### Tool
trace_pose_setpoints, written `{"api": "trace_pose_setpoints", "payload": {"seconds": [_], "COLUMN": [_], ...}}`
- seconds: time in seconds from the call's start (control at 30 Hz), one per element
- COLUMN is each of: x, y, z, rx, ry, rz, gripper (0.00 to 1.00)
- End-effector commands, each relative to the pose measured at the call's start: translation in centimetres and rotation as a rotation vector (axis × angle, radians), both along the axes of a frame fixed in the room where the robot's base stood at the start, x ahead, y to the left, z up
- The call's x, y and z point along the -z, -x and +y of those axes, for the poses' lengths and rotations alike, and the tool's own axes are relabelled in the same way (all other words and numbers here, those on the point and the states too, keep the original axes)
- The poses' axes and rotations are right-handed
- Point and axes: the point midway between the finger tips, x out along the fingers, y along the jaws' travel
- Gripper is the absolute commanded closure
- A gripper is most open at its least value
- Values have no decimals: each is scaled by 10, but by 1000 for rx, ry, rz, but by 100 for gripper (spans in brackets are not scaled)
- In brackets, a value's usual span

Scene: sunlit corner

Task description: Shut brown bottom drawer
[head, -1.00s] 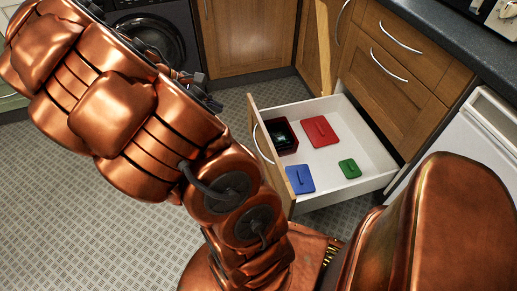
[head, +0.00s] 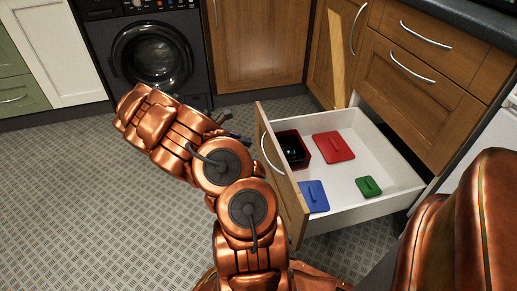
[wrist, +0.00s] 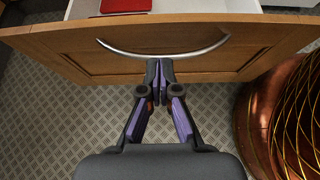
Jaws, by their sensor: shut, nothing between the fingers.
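The brown bottom drawer (head: 283,186) stands pulled far out of the cabinet in the head view. Its white inside holds a red lid (head: 333,147), a blue lid (head: 313,196), a green lid (head: 368,187) and a dark red box (head: 293,149). In the wrist view the drawer's wooden front (wrist: 85,50) and curved metal handle (wrist: 165,54) lie ahead. My gripper (wrist: 159,66) is shut and empty, with its fingertips at or just below the middle of the handle. I cannot tell whether they touch it.
Upper drawers (head: 425,80) above the open one look shut. A washing machine (head: 150,55) is at the back left. The tiled floor (head: 80,190) left of the drawer is clear.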

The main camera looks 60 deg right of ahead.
Motion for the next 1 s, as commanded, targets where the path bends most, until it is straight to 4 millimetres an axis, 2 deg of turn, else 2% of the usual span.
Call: {"api": "trace_pose_setpoints", "payload": {"seconds": [0.53,0.73,1.0], "x": [40,46,46], "y": [52,61,62], "z": [-46,-54,-55], "rx": [5,5,3], "ry": [3,1,2], "rz": [-1,-1,-2], "gripper": [100,100,100]}}
